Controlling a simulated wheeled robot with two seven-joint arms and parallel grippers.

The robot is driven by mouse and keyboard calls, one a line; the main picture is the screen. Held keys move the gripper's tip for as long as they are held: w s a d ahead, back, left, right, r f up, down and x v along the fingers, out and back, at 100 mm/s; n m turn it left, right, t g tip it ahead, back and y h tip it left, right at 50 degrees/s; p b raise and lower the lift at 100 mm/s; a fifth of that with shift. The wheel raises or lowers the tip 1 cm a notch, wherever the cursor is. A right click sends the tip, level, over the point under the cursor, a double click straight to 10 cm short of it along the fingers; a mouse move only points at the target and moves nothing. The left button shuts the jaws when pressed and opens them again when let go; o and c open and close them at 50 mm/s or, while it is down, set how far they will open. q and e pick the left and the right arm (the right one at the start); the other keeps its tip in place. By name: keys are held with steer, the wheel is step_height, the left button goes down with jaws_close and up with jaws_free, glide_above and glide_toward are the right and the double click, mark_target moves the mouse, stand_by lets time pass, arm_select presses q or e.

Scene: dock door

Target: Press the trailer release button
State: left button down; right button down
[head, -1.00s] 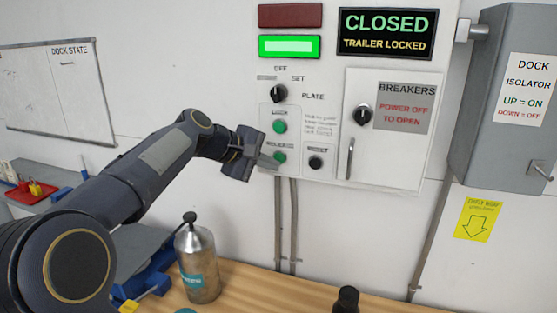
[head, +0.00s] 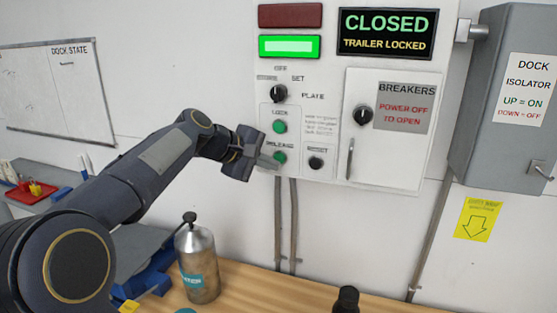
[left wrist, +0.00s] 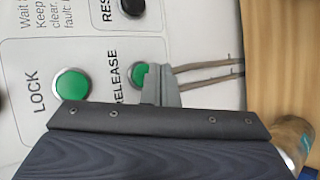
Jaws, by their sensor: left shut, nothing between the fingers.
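The green release button (head: 279,158) sits on the white control panel (head: 335,190), below the green lock button (head: 280,127). My left gripper (head: 270,162) is shut and empty, with its fingertips right at the left side of the release button. In the left wrist view the release button (left wrist: 139,75) is partly hidden behind the grey fingers (left wrist: 160,85); I cannot tell whether they touch it. The lock button (left wrist: 71,84) shows there too. The display (head: 387,34) reads "CLOSED, TRAILER LOCKED". My right gripper is not in view.
A black reset button (head: 316,163) is right of the release button. A selector knob (head: 279,93) and breaker door (head: 390,135) are on the panel. A grey isolator box (head: 510,100) hangs right. A metal bottle (head: 198,265) stands on the wooden bench (head: 255,288) below.

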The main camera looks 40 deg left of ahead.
arm_select(q)
steer(key=shift+w, duration=0.15)
steer(key=shift+w+a+p, duration=0.15)
steer(key=shift+w+p, duration=0.15)
steer(key=shift+w+a, duration=0.1)
steer(key=shift+w, duration=0.3)
stand_by(0.7)
steer(key=shift+s, duration=0.15)
steer(key=shift+s+d, duration=0.25)
steer(key=shift+s, duration=0.45)
steer(key=shift+s+d+b, duration=0.25)
steer(key=shift+s+b, duration=0.05)
steer(key=shift+s, duration=0.5)
steer(key=shift+s+d+b, duration=0.25)
steer(key=shift+s+b, duration=0.05)
steer(key=shift+s, duration=0.5)
steer(key=shift+s+d+b, duration=0.25)
steer(key=shift+s+b, duration=0.05)
steer(key=shift+s, duration=0.5)
